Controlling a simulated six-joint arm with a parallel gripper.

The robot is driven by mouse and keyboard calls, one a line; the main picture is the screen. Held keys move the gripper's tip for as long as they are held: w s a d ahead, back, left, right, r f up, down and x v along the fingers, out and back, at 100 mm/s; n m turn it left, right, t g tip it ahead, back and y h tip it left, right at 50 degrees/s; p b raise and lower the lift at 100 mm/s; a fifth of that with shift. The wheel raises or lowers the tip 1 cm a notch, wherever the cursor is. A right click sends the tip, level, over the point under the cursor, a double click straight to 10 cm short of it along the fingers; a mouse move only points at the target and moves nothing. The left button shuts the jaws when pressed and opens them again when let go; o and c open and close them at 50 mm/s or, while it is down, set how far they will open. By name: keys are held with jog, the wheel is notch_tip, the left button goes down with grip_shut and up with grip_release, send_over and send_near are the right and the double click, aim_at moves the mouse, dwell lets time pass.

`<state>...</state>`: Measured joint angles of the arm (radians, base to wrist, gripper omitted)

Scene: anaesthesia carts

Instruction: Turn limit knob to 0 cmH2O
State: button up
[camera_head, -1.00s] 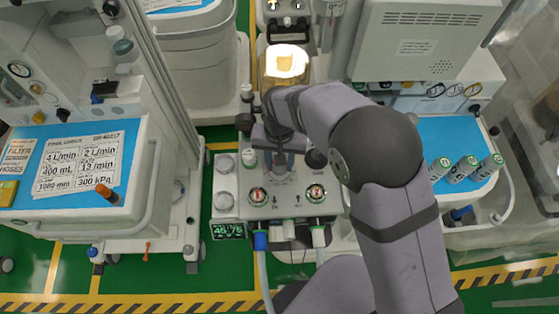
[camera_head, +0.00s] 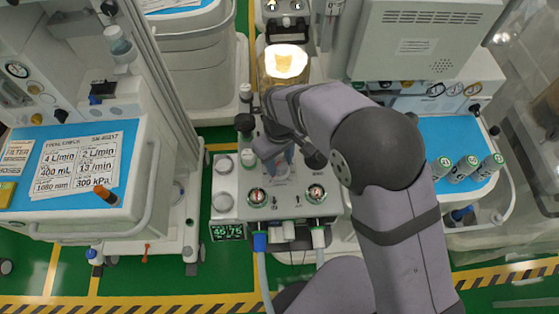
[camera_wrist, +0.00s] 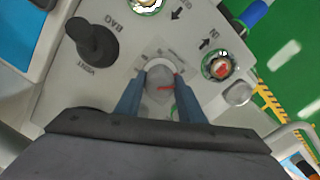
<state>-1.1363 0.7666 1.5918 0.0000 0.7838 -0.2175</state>
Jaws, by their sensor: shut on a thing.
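The limit knob (camera_wrist: 160,82) is a round grey knob with a red pointer line, on a pale panel with a printed dial around it. In the wrist view my gripper (camera_wrist: 159,88) has its two blue fingers on either side of the knob, shut on it. The red line points roughly to the right in that view. The dial's printing is too small and blurred to read. In the head view my gripper (camera_head: 278,165) reaches down to the panel (camera_head: 285,208), and my arm and fingers hide most of the knob.
A black bag/vent lever (camera_wrist: 92,40) stands beside the knob. Two round gauge-like ports (camera_head: 257,197) (camera_head: 316,193) sit at the panel's front, with hoses (camera_head: 262,280) below. A green digital display (camera_head: 227,232) is at the panel's left corner. Carts stand on both sides.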

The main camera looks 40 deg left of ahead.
aim_at(279, 162)
dwell(0.5)
jog(key=o, duration=1)
jog(key=shift+o, duration=0.2)
notch_tip(279, 162, up, 7)
jog(key=shift+b, duration=1.05)
jog(key=shift+r, duration=0.2)
